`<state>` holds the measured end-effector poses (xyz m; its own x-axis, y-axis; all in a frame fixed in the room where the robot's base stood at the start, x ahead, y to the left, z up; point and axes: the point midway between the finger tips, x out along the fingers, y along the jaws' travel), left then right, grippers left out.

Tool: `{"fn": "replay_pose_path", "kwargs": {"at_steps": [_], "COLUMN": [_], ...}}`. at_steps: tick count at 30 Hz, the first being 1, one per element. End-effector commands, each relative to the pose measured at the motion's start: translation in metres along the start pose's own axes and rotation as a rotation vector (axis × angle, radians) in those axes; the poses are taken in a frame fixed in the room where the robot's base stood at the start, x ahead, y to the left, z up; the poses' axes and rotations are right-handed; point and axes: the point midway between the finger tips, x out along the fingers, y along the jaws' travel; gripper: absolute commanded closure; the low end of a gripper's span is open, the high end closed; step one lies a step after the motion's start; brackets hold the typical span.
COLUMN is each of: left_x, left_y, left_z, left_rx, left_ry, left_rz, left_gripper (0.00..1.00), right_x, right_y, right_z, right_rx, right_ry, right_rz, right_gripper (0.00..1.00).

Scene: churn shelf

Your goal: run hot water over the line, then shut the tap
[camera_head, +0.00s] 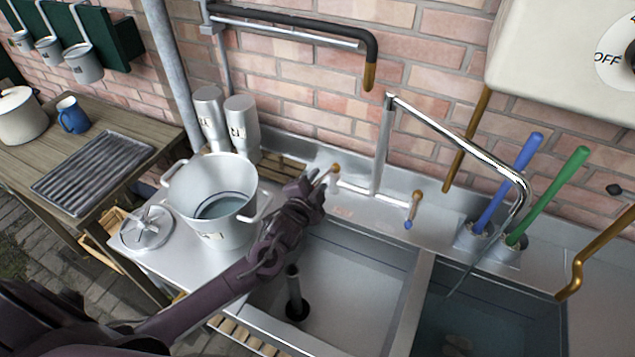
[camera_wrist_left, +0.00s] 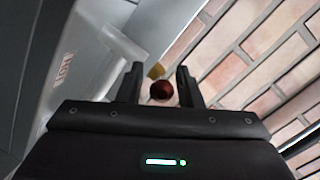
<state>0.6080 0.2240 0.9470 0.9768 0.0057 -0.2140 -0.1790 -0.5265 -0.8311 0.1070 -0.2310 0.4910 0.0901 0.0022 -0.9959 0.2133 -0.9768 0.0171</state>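A steel tap (camera_head: 381,150) stands at the back of the double sink, with two side handles. The blue-tipped handle (camera_head: 409,214) is on the right. My left gripper (camera_head: 322,180) is at the left handle. The spout (camera_head: 460,148) reaches right, over the right basin. A thin pale line (camera_head: 472,267) runs down from near its end; I cannot tell if it is water. My right gripper is out of view.
A steel pail (camera_head: 214,225) and a lid (camera_head: 146,229) stand left of the sink. The left basin (camera_head: 356,275) holds an upright pipe; the right basin (camera_head: 440,316) looks to hold water. Blue (camera_head: 509,183) and green (camera_head: 549,197) handles stand at the right. A black-sleeved pipe (camera_head: 300,20) overhangs.

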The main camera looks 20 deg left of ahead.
Motion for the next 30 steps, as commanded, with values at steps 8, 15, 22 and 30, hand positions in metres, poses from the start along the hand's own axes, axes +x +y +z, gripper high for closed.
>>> {"fn": "replay_pose_path", "kwargs": {"at_steps": [8,15,22,30], "left_x": [-0.006,-0.042,-0.072,-0.078], "left_y": [0.001,0.003,0.001,0.0], "left_z": [0.0,0.002,0.001,0.0], "left_rx": [0.0,0.001,0.0,0.001], "left_ry": [0.0,0.0,0.0,0.0], "left_rz": [0.0,0.001,0.001,0.0], "left_gripper": [0.67,0.67,0.67,0.67], "right_x": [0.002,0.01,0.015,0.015], "right_y": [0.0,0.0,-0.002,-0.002], "right_z": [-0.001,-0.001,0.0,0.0], "right_rx": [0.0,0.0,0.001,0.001], "right_ry": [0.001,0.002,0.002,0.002], "right_rz": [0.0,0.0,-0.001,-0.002], "right_gripper": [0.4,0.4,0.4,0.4]}}
